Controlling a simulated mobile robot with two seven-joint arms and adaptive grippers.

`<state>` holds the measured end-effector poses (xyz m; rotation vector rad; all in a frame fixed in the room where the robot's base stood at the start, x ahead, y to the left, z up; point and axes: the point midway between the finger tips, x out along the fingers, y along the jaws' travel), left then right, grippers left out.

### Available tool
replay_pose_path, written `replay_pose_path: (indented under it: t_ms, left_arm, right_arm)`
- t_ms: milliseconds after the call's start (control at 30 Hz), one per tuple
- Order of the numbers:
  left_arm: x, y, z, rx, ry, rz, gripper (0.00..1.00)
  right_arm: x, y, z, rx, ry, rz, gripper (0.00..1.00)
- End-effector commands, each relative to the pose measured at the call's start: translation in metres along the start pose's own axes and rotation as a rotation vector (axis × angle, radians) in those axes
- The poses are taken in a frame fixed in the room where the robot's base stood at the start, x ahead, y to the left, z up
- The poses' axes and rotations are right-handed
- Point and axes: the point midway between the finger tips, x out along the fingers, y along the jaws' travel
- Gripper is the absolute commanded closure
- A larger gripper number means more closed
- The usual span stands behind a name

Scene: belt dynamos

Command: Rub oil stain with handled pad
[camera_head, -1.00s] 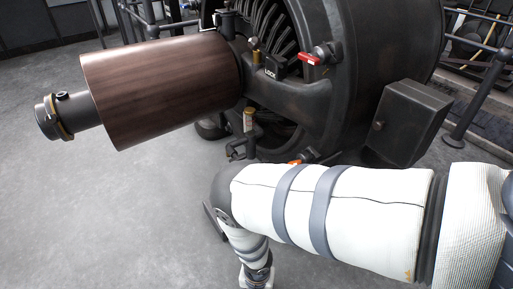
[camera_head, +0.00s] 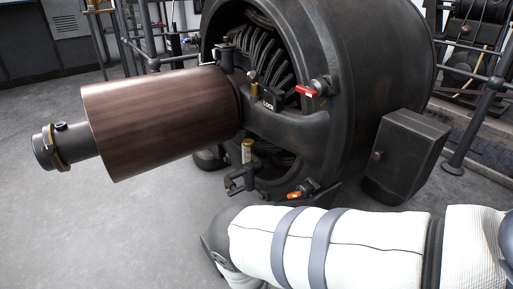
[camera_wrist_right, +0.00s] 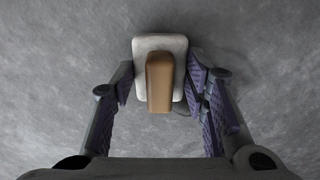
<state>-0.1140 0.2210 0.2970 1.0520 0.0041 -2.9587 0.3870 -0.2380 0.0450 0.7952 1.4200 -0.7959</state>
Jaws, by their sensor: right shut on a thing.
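The handled pad (camera_wrist_right: 178,51) shows in the right wrist view as a pale rounded block with a brown handle (camera_wrist_right: 160,84). My right gripper (camera_wrist_right: 161,82) is shut on the pad, with its purple-lined fingers on both sides. The grey floor surface fills the wrist view behind the pad. I cannot make out the oil stain in any view. In the head view my right arm crosses the lower right and its gripper is out of frame. My left gripper is not in view.
A large dark dynamo (camera_head: 372,60) stands in the middle, with a brown belt drum (camera_head: 160,118) jutting left. A dark box (camera_head: 404,155) is on its right. Rails (camera_head: 478,115) stand behind. The grey floor (camera_head: 120,230) at the lower left is clear.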

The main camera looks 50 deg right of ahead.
Motion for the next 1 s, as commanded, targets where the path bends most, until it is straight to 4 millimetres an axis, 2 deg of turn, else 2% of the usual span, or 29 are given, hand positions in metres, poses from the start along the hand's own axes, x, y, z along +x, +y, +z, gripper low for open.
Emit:
replay_pose_path:
  t_ms: [400, 600, 867, 1000]
  left_arm:
    - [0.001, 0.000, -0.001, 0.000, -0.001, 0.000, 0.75]
    - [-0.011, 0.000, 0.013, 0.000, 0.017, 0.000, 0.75]
    - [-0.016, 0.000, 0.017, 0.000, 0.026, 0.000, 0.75]
    - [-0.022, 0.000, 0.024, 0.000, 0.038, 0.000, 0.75]
  right_arm:
    - [0.005, -0.002, -0.002, -0.001, -0.001, 0.000, 0.81]
    - [0.000, -0.017, -0.018, -0.003, 0.000, 0.001, 0.81]
    - [0.003, -0.027, -0.028, 0.000, 0.000, 0.000, 0.81]
    - [0.003, -0.039, -0.039, -0.003, 0.000, 0.001, 0.81]
